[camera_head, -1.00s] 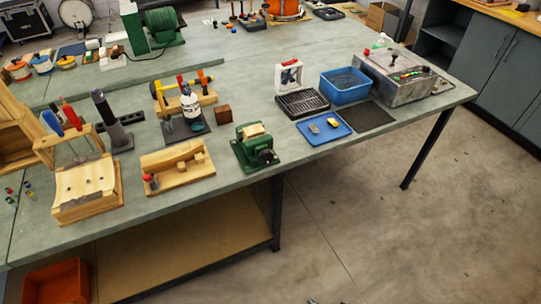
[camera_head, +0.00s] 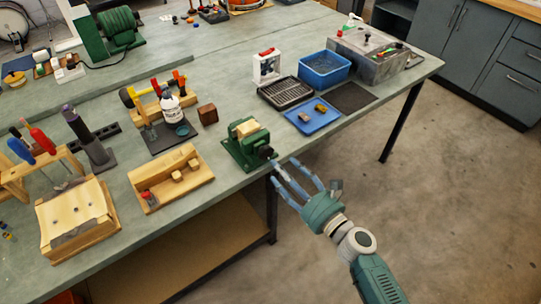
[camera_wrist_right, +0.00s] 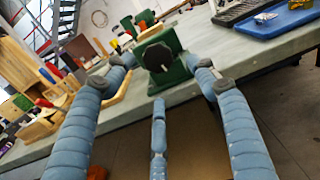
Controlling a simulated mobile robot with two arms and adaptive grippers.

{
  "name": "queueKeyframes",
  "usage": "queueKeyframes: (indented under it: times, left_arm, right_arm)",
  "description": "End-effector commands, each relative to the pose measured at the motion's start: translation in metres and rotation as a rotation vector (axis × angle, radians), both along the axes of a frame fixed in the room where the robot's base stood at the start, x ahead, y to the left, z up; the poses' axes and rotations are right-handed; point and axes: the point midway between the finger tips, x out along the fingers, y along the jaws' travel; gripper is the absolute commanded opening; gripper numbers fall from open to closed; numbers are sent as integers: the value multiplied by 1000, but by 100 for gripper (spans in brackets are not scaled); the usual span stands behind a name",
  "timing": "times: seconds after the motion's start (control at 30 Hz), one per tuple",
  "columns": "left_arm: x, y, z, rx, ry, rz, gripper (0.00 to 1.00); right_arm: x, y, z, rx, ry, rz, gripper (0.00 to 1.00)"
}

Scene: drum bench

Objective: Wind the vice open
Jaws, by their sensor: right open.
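The green vice (camera_head: 236,155) stands at the bench's front edge with a pale wooden block (camera_head: 248,128) at the top of its jaws. Its dark round front screw end (camera_head: 266,152) faces the aisle; in the right wrist view this dark end (camera_wrist_right: 157,57) lies straight ahead. My right gripper (camera_head: 281,168) is open and empty, its blue fingers spread and pointing at the vice front. In the right wrist view the fingertips (camera_wrist_right: 160,80) lie either side of and below the screw end, apparently short of it. Whether any finger touches is unclear. My left gripper is out of view.
A blue tray (camera_head: 301,122) and black rack (camera_head: 271,96) lie right of the vice. A wooden fixture (camera_head: 160,192) and small brown block (camera_head: 208,114) stand left of it. The bench leg (camera_head: 271,215) is below. Floor space in front is free.

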Motion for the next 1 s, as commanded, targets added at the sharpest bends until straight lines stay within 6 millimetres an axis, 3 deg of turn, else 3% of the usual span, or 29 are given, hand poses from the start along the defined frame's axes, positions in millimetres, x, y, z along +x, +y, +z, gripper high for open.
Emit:
queueKeyframes:
  times: [0.1, 0.3, 0.73, 0.97, 1.0]
  left_arm:
    - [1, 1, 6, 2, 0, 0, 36]
    - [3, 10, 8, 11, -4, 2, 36]
    - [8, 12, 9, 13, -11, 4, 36]
    - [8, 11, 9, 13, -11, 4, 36]
    - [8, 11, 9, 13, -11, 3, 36]
  right_arm:
    - [20, 15, 3, 3, -2, 0, 58]
    - [43, 32, 1, -1, -1, 1, 58]
    - [52, 38, 0, -2, 0, 1, 58]
    - [51, 38, -1, -3, 1, 0, 14]
    - [51, 38, -2, -3, 1, 0, 13]
